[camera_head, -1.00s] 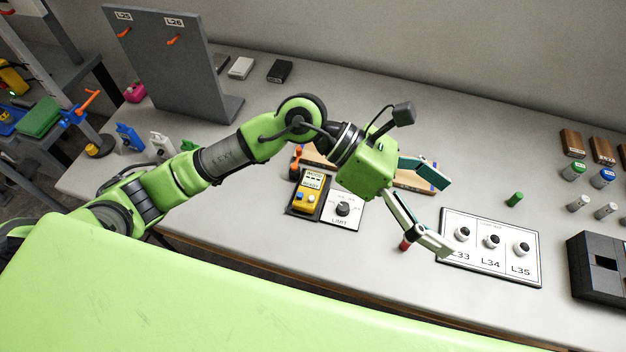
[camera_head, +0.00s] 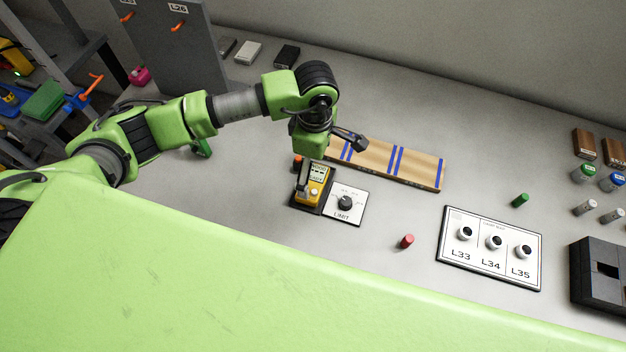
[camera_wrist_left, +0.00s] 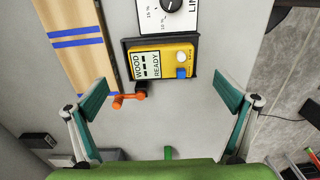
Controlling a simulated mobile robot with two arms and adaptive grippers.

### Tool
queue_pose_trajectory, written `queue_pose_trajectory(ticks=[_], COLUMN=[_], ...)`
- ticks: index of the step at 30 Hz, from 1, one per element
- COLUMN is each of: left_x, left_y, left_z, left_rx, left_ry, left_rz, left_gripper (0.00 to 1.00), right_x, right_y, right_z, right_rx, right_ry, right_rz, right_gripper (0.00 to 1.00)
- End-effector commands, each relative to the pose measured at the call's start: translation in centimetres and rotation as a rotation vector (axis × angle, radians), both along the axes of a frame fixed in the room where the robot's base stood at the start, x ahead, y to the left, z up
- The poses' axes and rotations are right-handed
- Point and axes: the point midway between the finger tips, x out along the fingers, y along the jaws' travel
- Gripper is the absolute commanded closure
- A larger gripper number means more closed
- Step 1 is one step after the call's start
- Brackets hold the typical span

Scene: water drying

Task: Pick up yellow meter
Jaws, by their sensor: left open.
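The yellow meter (camera_head: 318,183) lies in a dark tray (camera_head: 304,208) on the grey bench, left of the LIMIT dial panel. In the left wrist view the meter (camera_wrist_left: 178,62) shows a display reading WOOD and READY, a white knob and a blue button. My left gripper (camera_head: 303,182) hangs above the meter and partly covers it in the head view. In the left wrist view the left gripper (camera_wrist_left: 161,85) is open, with teal finger pads wide apart on either side of the meter and nothing between them. I cannot tell its exact height. My right gripper is not in view.
The LIMIT dial panel (camera_head: 345,203) adjoins the tray. A wooden board with blue stripes (camera_head: 388,163) lies behind. An orange handle-like part (camera_wrist_left: 128,99) is close to the meter. A red cylinder (camera_head: 406,241) and the L33–L35 panel (camera_head: 490,248) stand to the right.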

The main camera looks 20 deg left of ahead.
Motion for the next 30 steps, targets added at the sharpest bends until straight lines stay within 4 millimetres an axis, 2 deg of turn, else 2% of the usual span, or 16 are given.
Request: queue_pose_trajectory(ticks=[8,11,15,24,30], left_x=[-0.3,-0.4,-0.3,-0.2,-0.2], left_y=[0.2,0.4,0.3,0.3,0.3], left_z=[-2.1,-3.6,-5.6,-6.2,-6.1], left_rx=[0.000,0.000,-0.002,-0.001,-0.002], left_ry=[0.005,0.006,0.002,0.000,0.000], left_rz=[0.001,0.002,0.001,0.000,0.000], left_gripper=[0.03,0.03,0.03,0.03,0.51], right_x=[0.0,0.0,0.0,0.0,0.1], right_y=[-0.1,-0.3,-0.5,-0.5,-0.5], right_z=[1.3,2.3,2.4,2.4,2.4], right_rx=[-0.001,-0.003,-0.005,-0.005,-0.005], right_ry=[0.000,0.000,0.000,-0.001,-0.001], right_rz=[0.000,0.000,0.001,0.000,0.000], right_gripper=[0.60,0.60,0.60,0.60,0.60])
